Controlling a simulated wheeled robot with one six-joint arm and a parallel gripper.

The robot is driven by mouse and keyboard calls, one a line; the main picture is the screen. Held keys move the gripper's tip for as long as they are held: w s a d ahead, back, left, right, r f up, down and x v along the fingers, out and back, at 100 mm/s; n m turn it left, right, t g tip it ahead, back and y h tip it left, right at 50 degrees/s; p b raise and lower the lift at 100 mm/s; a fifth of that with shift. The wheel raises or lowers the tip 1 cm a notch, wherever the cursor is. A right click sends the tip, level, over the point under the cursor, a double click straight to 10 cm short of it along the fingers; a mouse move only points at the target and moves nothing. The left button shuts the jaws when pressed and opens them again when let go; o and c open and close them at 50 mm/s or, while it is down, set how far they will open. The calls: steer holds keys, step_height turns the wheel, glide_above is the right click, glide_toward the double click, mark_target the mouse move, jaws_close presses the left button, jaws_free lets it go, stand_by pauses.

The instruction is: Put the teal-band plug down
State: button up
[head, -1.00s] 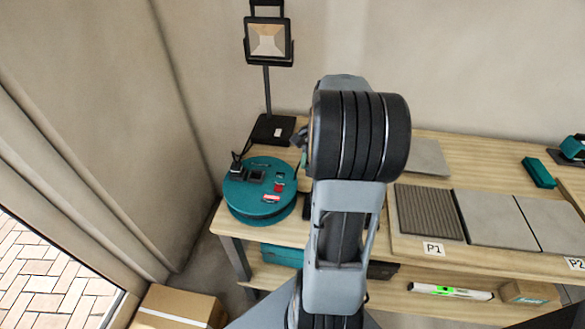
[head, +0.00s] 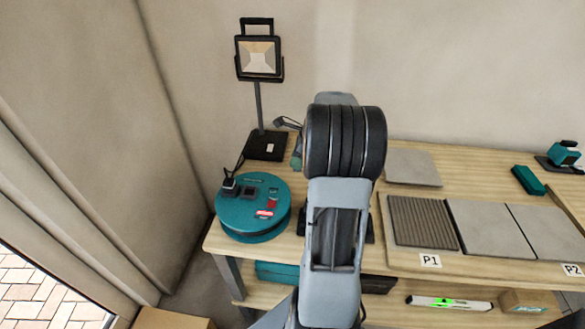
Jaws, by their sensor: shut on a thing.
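My arm stands in the middle of the head view and hides most of my gripper (head: 288,123). Only a small dark grey part shows, left of the thick black wrist joint and above the table. A small teal piece (head: 297,151) shows just below it, against the joint's left edge. It looks like part of the teal-band plug, but its shape and the fingers' grip on it are hidden. I cannot tell its height over the table. The teal cable reel (head: 240,222) stands at the table's left end, with a black plug (head: 229,186) on its top.
A work lamp (head: 259,58) stands on a black base (head: 267,146) behind the reel. Right of my arm lie a grey tile (head: 412,167), a ribbed tile (head: 422,221) by the P1 label and plain tiles (head: 490,228). A teal block (head: 528,180) lies further right.

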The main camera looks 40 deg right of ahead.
steer(key=w+d+f, duration=0.1)
steer(key=f, duration=0.1)
steer(key=w+d+f, duration=0.1)
steer(key=w+f, duration=0.1)
steer(key=w+d+f, duration=0.1)
steer(key=w+f, duration=0.1)
steer(key=shift+w+d, duration=0.15)
steer(key=shift+w, duration=0.1)
steer(key=shift+w+d+f, duration=0.25)
steer(key=shift+w+f, duration=0.25)
steer(key=shift+f, duration=1.55)
steer(key=shift+f, duration=0.1)
steer(key=o, duration=1)
steer(key=shift+f, duration=0.1)
